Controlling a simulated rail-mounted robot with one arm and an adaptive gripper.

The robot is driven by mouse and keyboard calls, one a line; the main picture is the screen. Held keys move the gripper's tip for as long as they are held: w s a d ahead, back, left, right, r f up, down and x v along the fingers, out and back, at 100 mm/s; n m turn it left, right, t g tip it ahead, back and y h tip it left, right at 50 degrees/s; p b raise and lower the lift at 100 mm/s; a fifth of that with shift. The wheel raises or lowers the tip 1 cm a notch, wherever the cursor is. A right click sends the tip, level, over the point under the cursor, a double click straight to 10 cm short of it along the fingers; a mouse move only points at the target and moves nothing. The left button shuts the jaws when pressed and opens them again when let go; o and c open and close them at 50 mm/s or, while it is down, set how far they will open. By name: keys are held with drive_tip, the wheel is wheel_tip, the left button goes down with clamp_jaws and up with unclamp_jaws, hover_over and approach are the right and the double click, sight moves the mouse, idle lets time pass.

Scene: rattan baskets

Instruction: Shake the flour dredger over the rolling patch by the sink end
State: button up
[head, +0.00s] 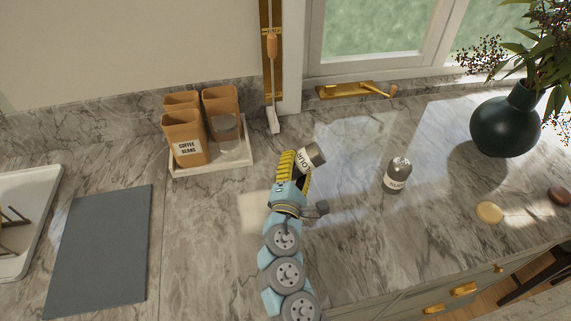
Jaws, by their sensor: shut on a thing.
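The flour dredger (315,155), a dark metal shaker with a pale label reading in part "OUR", is tilted in my gripper (301,168). My gripper is shut on it, above the marble counter, with yellow fingers partly hiding the label. How high it is held is hard to tell. A faint pale squarish patch (252,214) lies on the counter left of my wrist, partly hidden by my arm; I cannot tell whether it is the rolling patch. A second labelled shaker (397,176) stands upright to the right.
A white tray (242,158) with brown canisters (186,141) and a glass jar stands behind left. A grey mat (98,250) and white basin (22,225) lie at left. A dark vase (503,127) and round pale (489,212) and brown (559,196) items are at right.

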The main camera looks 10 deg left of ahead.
drive_tip(key=shift+w+d+r+p, duration=0.15)
drive_tip(key=shift+w+d, duration=0.1)
drive_tip(key=shift+d, duration=0.5)
drive_tip(key=shift+w+d+f+p, duration=0.1)
drive_tip(key=shift+w+d+p, duration=0.1)
drive_tip(key=shift+d, duration=0.55)
drive_tip(key=shift+w+d+r+p, duration=0.1)
drive_tip(key=shift+w+d, duration=0.15)
drive_tip(key=shift+d, duration=0.5)
drive_tip(key=s, duration=0.4)
drive_tip(key=s+a, duration=0.1)
drive_tip(key=s, duration=0.1)
drive_tip(key=shift+s, duration=0.1)
drive_tip(key=s+a+b, duration=0.2)
drive_tip(key=a, duration=0.5)
drive_tip(key=s+a+b, duration=0.3)
drive_tip(key=a, duration=0.4)
drive_tip(key=p, duration=1)
approach(311, 170)
drive_tip(key=shift+w+d+p, duration=0.15)
drive_tip(key=shift+w+d, duration=0.25)
drive_tip(key=shift+d, duration=0.5)
drive_tip(key=shift+w+d+p, duration=0.1)
drive_tip(key=shift+w+d, duration=0.25)
drive_tip(key=shift+d, duration=0.55)
drive_tip(key=shift+w+d+p, duration=0.15)
drive_tip(key=shift+w+d, duration=0.25)
drive_tip(key=shift+d, duration=0.5)
